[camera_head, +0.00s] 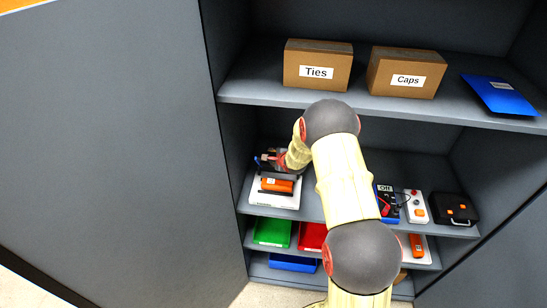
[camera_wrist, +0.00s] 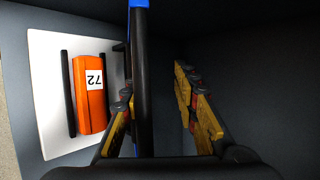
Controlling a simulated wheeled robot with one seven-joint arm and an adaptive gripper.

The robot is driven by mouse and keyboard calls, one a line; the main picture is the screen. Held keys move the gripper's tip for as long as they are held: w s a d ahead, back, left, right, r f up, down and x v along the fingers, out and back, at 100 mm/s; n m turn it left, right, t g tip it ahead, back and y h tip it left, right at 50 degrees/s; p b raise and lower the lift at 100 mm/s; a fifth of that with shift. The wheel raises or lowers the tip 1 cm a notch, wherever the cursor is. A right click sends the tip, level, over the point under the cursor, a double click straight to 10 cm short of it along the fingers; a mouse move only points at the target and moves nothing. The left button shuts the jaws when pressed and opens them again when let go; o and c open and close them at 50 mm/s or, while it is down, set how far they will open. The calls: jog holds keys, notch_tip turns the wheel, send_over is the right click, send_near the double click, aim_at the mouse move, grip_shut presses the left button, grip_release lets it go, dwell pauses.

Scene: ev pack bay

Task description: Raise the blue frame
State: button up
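In the wrist view, a blue strip (camera_wrist: 138,4) shows at the top, with a thin blue edge running down beside a long black bar (camera_wrist: 142,85). They look like the blue frame seen nearly edge-on; most of it is hidden. My gripper (camera_wrist: 158,85) is open, with the bar between its fingers, nearer the left finger. I cannot tell whether that finger touches it. In the head view, my gripper (camera_head: 274,160) is at the left of the middle shelf, where a small blue bit (camera_head: 257,161) shows beside it.
Next to the gripper, an orange block marked 72 (camera_wrist: 90,92) lies between black rails on a white plate (camera_wrist: 50,120). Boxes "Ties" (camera_head: 317,65) and "Caps" (camera_head: 404,72) and a blue panel (camera_head: 500,95) are on the shelf above. A black case (camera_head: 454,209) stands at right.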

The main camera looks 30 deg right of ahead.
jog(key=shift+r, duration=0.1)
jog(key=s+d+r+p, duration=0.1)
jog(key=s+r+p, duration=0.3)
jog(key=r+p, duration=0.3)
jog(key=shift+s+r+p, duration=0.25)
jog(key=shift+s+p, duration=0.05)
dwell(0.7)
dwell(0.6)
jog(key=d+v, duration=0.1)
jog(key=v, duration=1.1)
jog(key=shift+a, duration=0.4)
